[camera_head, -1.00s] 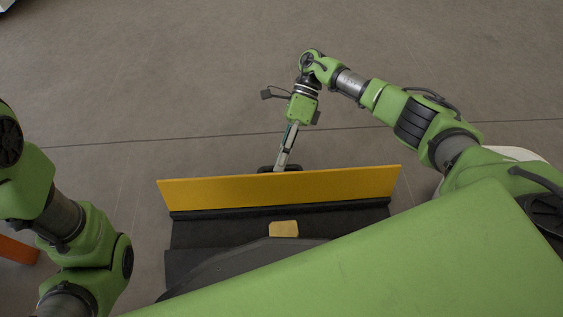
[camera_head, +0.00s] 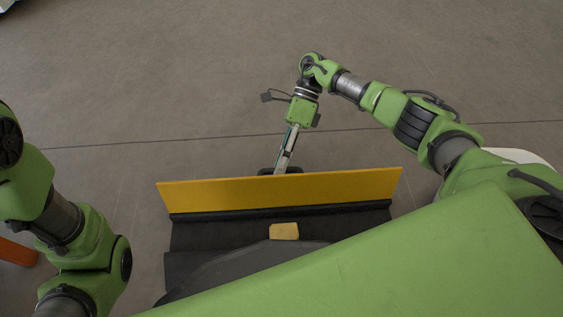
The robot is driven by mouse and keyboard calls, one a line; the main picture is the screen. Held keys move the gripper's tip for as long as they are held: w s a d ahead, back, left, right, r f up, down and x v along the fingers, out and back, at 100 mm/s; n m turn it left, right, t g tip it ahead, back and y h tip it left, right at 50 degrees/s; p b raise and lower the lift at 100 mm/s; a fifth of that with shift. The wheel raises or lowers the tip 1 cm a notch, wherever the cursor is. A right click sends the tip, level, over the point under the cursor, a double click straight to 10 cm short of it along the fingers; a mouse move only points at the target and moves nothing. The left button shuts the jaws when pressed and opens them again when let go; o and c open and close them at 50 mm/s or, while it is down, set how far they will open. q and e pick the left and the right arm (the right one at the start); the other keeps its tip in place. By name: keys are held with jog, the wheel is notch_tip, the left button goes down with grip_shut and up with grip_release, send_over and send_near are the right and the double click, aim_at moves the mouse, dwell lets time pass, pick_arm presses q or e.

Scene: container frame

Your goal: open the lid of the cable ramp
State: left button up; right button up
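The cable ramp has a black base (camera_head: 210,236) on the floor, partly hidden by my own green body. Its yellow lid (camera_head: 225,194) stands raised along the far side of the base, its broad face towards me. My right gripper (camera_head: 281,171) is at the far side of the lid, near the middle of its top edge. Its fingertips are partly hidden behind the lid, so I cannot tell whether they are open or touching it. My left arm is at the left edge, and its gripper is out of view.
A small yellow piece (camera_head: 284,231) lies on the black base in front of the lid. An orange object (camera_head: 17,250) is at the left edge. A white rounded object (camera_head: 512,156) shows behind my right arm. The grey floor beyond the ramp is clear.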

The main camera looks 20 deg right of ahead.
jog(key=shift+w+r, duration=0.1)
jog(key=v, duration=1.1)
jog(key=shift+w+d+r, duration=0.15)
jog(key=shift+d+r, duration=0.1)
jog(key=shift+r, duration=0.05)
jog(key=shift+a, duration=0.1)
